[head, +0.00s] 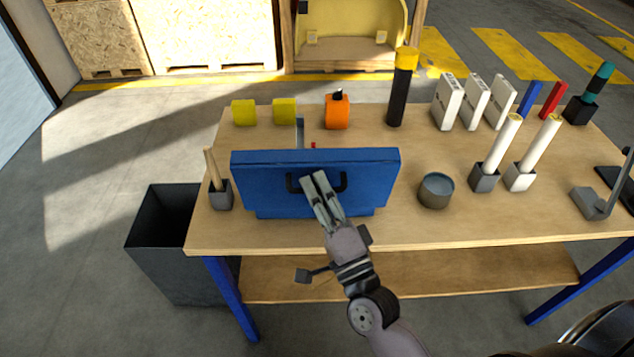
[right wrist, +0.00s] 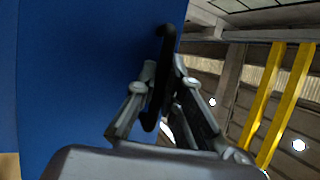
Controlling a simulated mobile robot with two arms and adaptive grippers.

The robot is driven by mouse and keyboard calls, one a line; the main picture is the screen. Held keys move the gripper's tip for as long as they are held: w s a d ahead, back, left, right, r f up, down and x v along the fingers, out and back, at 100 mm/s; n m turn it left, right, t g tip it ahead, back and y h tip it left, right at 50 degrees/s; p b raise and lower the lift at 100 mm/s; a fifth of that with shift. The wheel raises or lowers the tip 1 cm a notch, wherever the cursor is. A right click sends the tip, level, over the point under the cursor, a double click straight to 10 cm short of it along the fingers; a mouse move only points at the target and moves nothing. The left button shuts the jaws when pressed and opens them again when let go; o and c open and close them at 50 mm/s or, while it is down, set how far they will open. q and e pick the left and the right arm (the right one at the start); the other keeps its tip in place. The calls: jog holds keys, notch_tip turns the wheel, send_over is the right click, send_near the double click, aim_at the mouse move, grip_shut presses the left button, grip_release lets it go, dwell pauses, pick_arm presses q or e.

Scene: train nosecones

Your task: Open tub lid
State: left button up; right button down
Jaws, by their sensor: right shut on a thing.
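The blue tub (head: 265,212) stands near the front edge of the wooden table. Its blue lid (head: 255,185) shows a broad face toward me, with a black handle (head: 293,184) in the middle. The lid looks tilted up, but I cannot tell how far it is open; the tub's inside is hidden. My right gripper (head: 314,180) is shut on the handle, its fingers covering the handle's middle. In the right wrist view the fingers (right wrist: 163,78) close around the black handle (right wrist: 166,42) beside the blue lid face (right wrist: 75,75). My left gripper is not in view.
A grey holder (head: 221,195) stands close left of the tub, and a round metal pot (head: 436,191) to its right. Behind are yellow blocks (head: 244,113), an orange block (head: 337,113) and a black bottle (head: 400,95). White tubes (head: 496,155) stand farther right. A dark bin (head: 165,225) is left of the table (head: 420,232).

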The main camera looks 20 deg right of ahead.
jog(key=shift+w+d+r+p, duration=0.15)
jog(key=shift+w+r+p, duration=0.45)
jog(key=shift+p, duration=0.2)
jog(key=shift+w+d+r, duration=0.15)
jog(key=shift+w+d, duration=0.05)
jog(key=shift+w, duration=0.3)
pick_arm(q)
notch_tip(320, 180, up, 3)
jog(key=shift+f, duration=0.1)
pick_arm(e)
jog(key=c, duration=2)
grip_release()
jog(key=shift+o, duration=0.2)
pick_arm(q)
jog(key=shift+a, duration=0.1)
pick_arm(e)
jog(key=shift+s, duration=0.15)
jog(key=v, duration=1.1)
jog(key=shift+s, duration=0.45)
